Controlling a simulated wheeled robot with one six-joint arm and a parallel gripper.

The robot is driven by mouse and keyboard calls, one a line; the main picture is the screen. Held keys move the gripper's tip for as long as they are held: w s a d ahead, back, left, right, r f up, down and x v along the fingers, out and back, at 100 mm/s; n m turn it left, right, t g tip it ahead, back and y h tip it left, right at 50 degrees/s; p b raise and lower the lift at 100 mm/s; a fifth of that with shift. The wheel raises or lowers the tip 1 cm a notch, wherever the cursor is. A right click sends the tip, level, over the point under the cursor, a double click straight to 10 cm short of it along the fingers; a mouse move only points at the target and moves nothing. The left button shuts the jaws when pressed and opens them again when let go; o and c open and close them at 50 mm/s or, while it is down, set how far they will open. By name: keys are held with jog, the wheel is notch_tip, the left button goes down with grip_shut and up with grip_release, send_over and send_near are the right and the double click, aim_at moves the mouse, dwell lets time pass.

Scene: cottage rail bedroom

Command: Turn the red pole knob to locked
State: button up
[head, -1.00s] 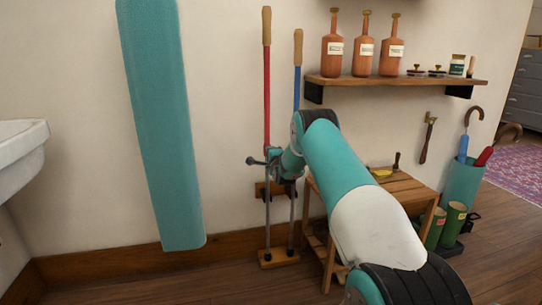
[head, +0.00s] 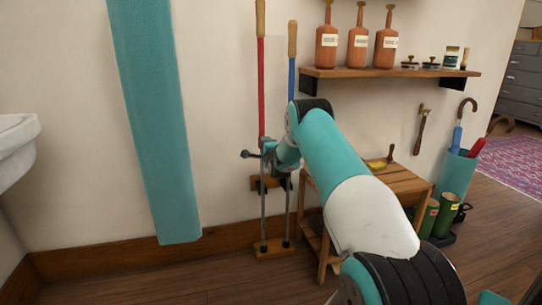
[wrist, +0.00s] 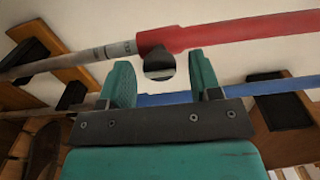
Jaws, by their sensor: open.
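The red pole (head: 261,90) stands upright against the wall in the head view. In the wrist view its red sleeve (wrist: 240,30) runs across the top and meets a grey shaft with small marks. A round dark knob (wrist: 158,66) sits at the sleeve's end, between my open fingers and apart from both. My gripper (wrist: 162,80) is open around the knob, holding nothing. In the head view my gripper (head: 269,151) is at the pole's joint, partly hidden by my arm. A dark ball-ended part (head: 246,154) sticks out to the left there. The lock mark is too small to read.
A blue pole (head: 291,72) stands close to the right, and passes behind my fingers in the wrist view. A wooden holder (head: 276,250) bears both poles. A small wooden table (head: 400,184) and a bottle shelf (head: 392,73) are to the right. Floor at left is clear.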

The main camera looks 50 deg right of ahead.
jog(key=b+v, duration=0.4)
jog(key=v, duration=1.3)
jog(key=shift+w+a, duration=0.1)
